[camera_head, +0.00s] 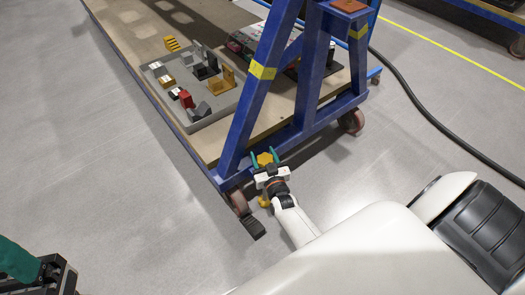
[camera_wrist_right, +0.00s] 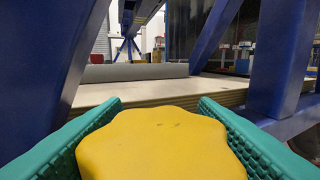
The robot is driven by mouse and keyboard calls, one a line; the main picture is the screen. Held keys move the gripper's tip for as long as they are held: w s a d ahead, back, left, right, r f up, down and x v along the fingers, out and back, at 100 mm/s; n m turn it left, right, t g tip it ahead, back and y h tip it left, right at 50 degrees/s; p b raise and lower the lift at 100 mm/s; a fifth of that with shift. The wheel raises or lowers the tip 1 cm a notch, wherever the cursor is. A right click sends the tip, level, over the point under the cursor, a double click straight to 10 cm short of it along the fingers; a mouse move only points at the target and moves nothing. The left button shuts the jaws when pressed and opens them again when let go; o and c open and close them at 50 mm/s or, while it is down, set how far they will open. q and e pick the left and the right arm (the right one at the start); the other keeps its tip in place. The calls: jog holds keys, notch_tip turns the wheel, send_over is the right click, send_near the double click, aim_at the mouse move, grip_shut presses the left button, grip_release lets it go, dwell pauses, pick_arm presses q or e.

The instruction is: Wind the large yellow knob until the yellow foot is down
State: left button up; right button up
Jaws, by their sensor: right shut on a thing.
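The large yellow knob (camera_head: 265,158) is at the near corner of the blue frame, low by the wooden deck. My right gripper (camera_head: 267,162) is shut on it, with a teal finger on either side. In the right wrist view the lobed yellow knob (camera_wrist_right: 160,145) fills the space between the fingers. A small yellow part (camera_head: 264,201), apparently the yellow foot, shows below the gripper; the arm hides part of it, and I cannot tell whether it touches the floor. My left gripper (camera_head: 38,270) shows partly at the bottom left corner, cut off; its opening is unclear.
A wheel (camera_head: 239,203) and a black pedal (camera_head: 253,228) are close to my right arm. A grey tray (camera_head: 217,108) holds several parts. A black cable (camera_head: 415,105) lies on the floor at right. The left floor is clear.

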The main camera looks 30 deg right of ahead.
jog(key=shift+d+m+g+h, duration=0.1)
jog(key=shift+m+g+h, duration=0.4)
jog(key=shift+m+h, duration=0.55)
jog(key=shift+h, duration=0.25)
jog(key=o, duration=1)
jog(key=shift+s, duration=0.1)
